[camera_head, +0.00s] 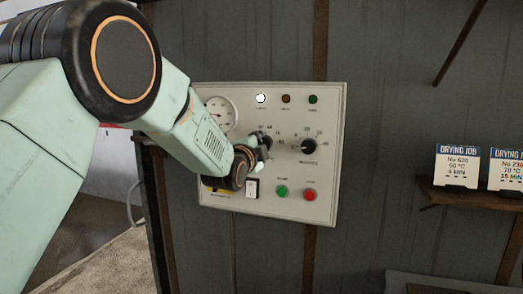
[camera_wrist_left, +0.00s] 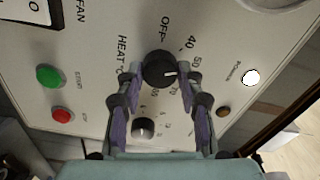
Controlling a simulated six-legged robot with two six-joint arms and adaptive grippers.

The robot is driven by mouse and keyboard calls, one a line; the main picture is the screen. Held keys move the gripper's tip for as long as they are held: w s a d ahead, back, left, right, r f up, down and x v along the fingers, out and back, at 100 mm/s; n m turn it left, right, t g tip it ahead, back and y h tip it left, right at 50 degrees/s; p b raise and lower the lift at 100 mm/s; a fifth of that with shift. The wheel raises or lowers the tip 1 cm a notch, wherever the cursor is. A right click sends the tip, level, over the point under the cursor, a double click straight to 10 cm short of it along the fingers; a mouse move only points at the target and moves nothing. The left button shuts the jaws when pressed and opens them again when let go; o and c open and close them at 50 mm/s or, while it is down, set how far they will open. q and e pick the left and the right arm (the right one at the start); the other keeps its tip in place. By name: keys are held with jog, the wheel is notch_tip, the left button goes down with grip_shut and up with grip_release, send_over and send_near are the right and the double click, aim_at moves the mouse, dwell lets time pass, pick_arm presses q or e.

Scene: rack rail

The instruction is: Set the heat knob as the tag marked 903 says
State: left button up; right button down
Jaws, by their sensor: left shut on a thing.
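The heat knob (camera_wrist_left: 158,66) is black and round, with a white mark pointing right, just below the 50 in the left wrist view. The number it points at is hidden by a finger. My left gripper (camera_wrist_left: 160,76) is shut on this knob, one finger on each side. In the head view the left gripper (camera_head: 258,146) covers most of the knob on the grey control panel (camera_head: 325,120). Two drying job tags show on the right: one reads No 620 (camera_head: 457,166), the other seems to read No 230 (camera_head: 505,170). No tag marked 903 shows. My right gripper is out of view.
The minutes knob (camera_head: 309,146) is beside the heat knob. A green button (camera_head: 282,191), a red button (camera_head: 310,195) and a white fan switch (camera_head: 252,188) sit below. The white power lamp (camera_head: 261,98) is lit. A gauge (camera_head: 220,113) is at upper left.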

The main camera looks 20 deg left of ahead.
pick_arm(q)
jog(key=shift+m, duration=0.6)
jog(key=o, duration=1.2)
jog(key=shift+c, duration=0.2)
jog(key=shift+s, duration=0.1)
jog(key=s, duration=1.2)
jog(key=shift+a, duration=0.2)
jog(key=shift+w, duration=0.15)
